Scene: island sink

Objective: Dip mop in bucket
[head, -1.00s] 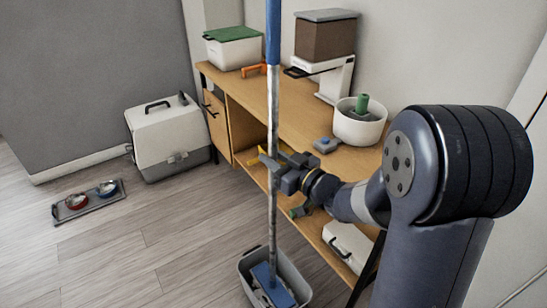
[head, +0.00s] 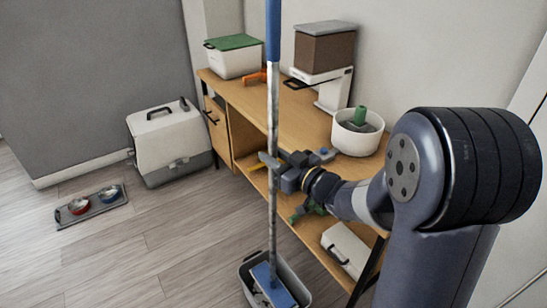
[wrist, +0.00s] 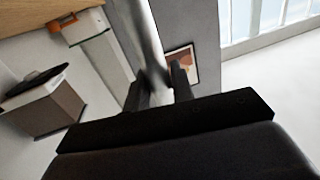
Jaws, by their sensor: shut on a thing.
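The mop has a long handle (head: 273,110), blue at the top and silver-grey below, standing nearly upright in the head view. Its blue mop head (head: 272,286) is inside the grey bucket (head: 303,290) on the floor at the bottom of the picture. How deep the head sits, and any water, I cannot tell. My gripper (head: 273,163) is shut on the silver part of the handle, well above the bucket. In the wrist view the handle (wrist: 146,40) runs up from between my gripper's fingers (wrist: 158,88).
A wooden desk (head: 300,125) stands right behind the handle, bearing a white bowl (head: 350,140), a green-lidded box (head: 233,60) and a brown-topped dispenser (head: 322,50). A pet carrier (head: 170,145) and a bowl tray (head: 92,205) lie left. The floor between is clear.

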